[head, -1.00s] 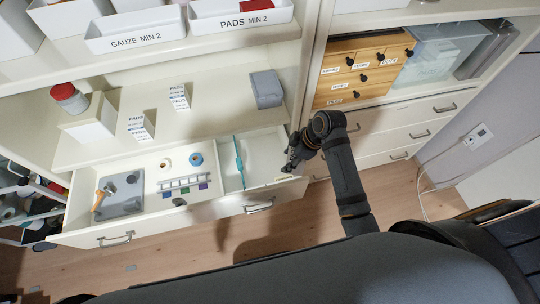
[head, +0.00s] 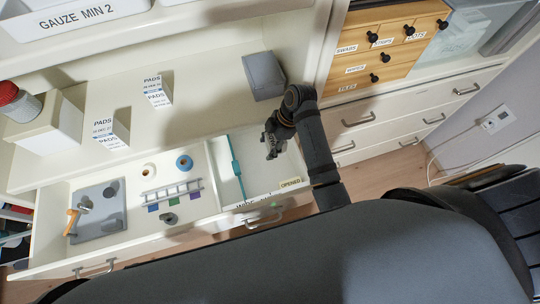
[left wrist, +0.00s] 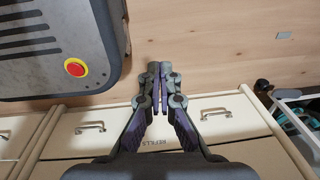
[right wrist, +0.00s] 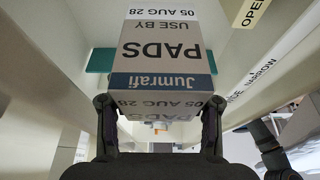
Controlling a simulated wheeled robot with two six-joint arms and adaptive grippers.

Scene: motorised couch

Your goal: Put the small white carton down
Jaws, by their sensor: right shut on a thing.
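The small white carton (right wrist: 160,55) with a blue band and "PADS" lettering is between the fingers of my right gripper (right wrist: 159,103) in the right wrist view. The right gripper (head: 270,146) is shut on it, above the drawer's right compartment (head: 262,178). The gripper hides the carton in the head view, and I cannot tell its height above the drawer floor.
A teal divider (head: 236,156) bounds the compartment on its left. Rolls, a rack (head: 172,193) and a grey tray (head: 98,212) fill the rest of the drawer. Two PADS cartons (head: 157,90) and a grey box (head: 264,76) stand on the shelf above.

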